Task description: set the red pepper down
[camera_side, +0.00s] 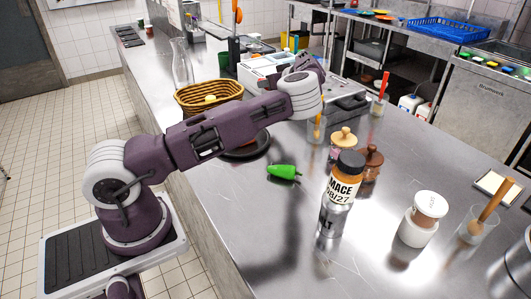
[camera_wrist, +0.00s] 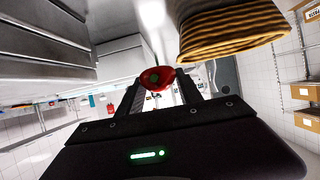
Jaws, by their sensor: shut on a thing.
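The red pepper (camera_wrist: 157,78) shows in the wrist view between the two dark fingers of my gripper (camera_wrist: 160,90), which is shut on it. In the side view my arm reaches over the steel counter, and its wrist hides the gripper and the red pepper. In the wrist view a striped wicker basket (camera_wrist: 232,30) is above and to the right of the pepper, apart from it. The basket also shows in the side view (camera_side: 210,97), left of my wrist. A dark round plate (camera_side: 246,152) lies on the counter beneath my forearm, partly hidden.
A green pepper (camera_side: 284,172) lies on the counter in front of the plate. A mace jar (camera_side: 343,183), a brown jar (camera_side: 369,172), a white jar (camera_side: 423,218) and a glass with a wooden tool (camera_side: 478,232) stand to the right. The counter's front middle is clear.

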